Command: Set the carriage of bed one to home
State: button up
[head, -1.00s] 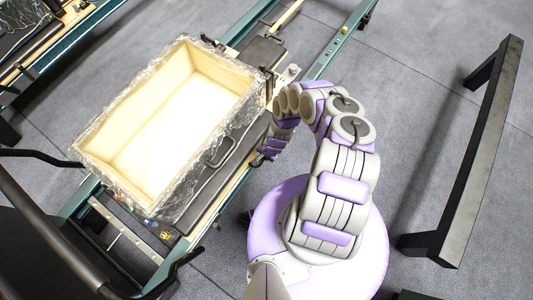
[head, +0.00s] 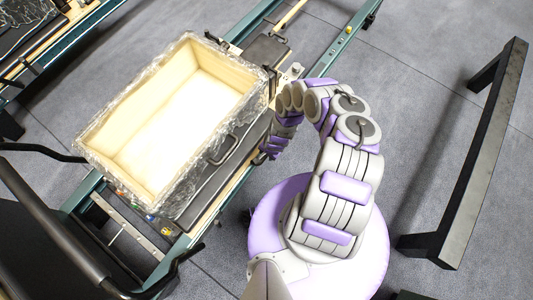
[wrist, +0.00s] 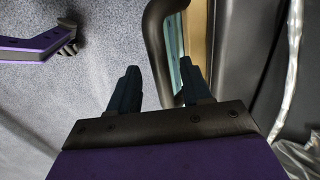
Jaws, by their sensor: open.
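The carriage (head: 233,160) is a black padded platform on the teal-railed bed, mostly hidden under a pale wooden box (head: 108,112) wrapped in clear plastic. A dark looped handle (head: 223,147) stands on the carriage's near side. My gripper (head: 268,150) is low beside that side, its fingertips hard to make out in the head view. In the wrist view my gripper (wrist: 158,72) is open, and a dark curved bar (wrist: 155,45), which looks like the handle, passes between its fingers. I cannot tell whether it touches either finger.
Teal rails (head: 345,40) run to the upper right. Coloured spring ends (head: 150,217) show below the carriage. A black bar frame (head: 485,150) stands at right, with grey floor (head: 420,110) between. Dark tubing (head: 50,230) fills the lower left. Another bed (head: 40,60) is at upper left.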

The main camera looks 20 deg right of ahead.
notch_tip(320, 180, up, 16)
jog(key=s+d+p, duration=0.1)
jog(key=s+p, duration=0.1)
jog(key=p, duration=0.6)
jog(key=shift+s+d+f+p, duration=0.15)
jog(key=shift+s+d+p, duration=0.05)
jog(key=shift+d+p, duration=0.15)
